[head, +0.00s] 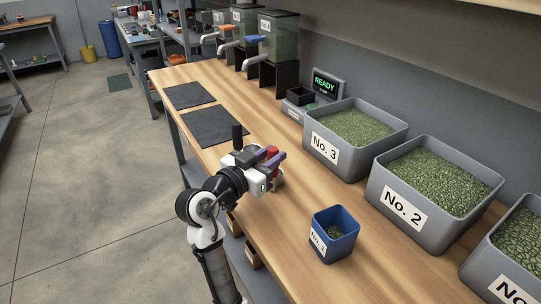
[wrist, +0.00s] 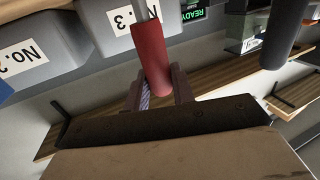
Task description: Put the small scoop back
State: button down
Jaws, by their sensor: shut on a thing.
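The small scoop's red handle (wrist: 152,60) is between the fingers of my gripper (wrist: 160,92) in the wrist view. A metal shaft (wrist: 144,10) runs out from the handle to the top edge of that view. The scoop's bowl is not visible. In the head view, my gripper (head: 273,165) is over the front part of the wooden bench (head: 295,218), with a bit of the red handle (head: 271,152) showing. The gripper is shut on the handle. I cannot make out the scoop's resting place.
Grey bins No. 3 (head: 323,157) and No. 2 (head: 402,213) hold green beans along the back. A blue No. 1 bin (head: 335,246) stands at the front. A dark cylinder (head: 237,136) is beside my gripper. Dark mats (head: 207,125) lie left; a READY display (head: 326,84) stands behind.

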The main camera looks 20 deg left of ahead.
jog(key=shift+f, duration=0.2)
jog(key=c, duration=1.2)
grip_release()
jog(key=shift+r, duration=0.1)
